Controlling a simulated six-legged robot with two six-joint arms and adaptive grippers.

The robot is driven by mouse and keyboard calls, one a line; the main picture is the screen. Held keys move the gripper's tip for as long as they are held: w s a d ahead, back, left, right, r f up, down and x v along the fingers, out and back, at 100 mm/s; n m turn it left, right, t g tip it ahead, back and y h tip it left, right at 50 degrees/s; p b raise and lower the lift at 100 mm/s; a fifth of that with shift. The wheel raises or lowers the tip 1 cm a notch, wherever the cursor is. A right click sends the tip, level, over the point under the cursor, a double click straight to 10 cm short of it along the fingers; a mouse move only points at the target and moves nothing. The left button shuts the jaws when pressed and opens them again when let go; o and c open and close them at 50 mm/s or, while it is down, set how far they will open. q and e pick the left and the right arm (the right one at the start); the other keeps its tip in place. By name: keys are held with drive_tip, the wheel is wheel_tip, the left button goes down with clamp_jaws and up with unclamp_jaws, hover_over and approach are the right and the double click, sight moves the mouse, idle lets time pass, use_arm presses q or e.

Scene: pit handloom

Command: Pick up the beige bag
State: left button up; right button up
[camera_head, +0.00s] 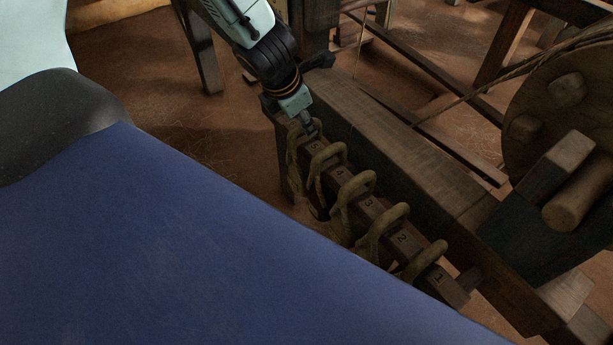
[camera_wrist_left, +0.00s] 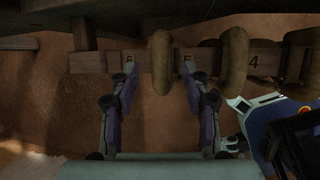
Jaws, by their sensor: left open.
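I cannot make out a beige bag in either view. My left gripper (camera_head: 309,128) is at the far end of a numbered wooden rail (camera_head: 325,164), which carries several tan loops. In the left wrist view my left gripper (camera_wrist_left: 158,70) is open, its two fingers spread on either side of one tan loop (camera_wrist_left: 160,55). The loop hangs over the rail, near the mark 5; I cannot tell whether the fingers touch it. More loops, such as one near mark 3 (camera_head: 353,193), hang along the rail. My right gripper is not in view.
A thick wooden beam (camera_head: 400,142) runs beside the rail. A large wooden wheel (camera_head: 560,95) with pegs and a rope stands at the right. Loom timbers fill the upper right. Bare brown floor (camera_head: 190,135) lies left of the rail.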

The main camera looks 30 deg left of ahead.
use_arm(q)
drive_tip(key=b+x, duration=0.2)
drive_tip(key=x, duration=0.2)
drive_tip(key=shift+w+f, duration=0.1)
drive_tip(key=shift+w, duration=0.2)
drive_tip(key=shift+s+d+r, duration=0.1)
drive_tip(key=shift+s+r, duration=0.05)
drive_tip(key=shift+r, duration=0.05)
drive_tip(key=shift+f, duration=0.15)
drive_tip(key=c, duration=0.4)
clamp_jaws()
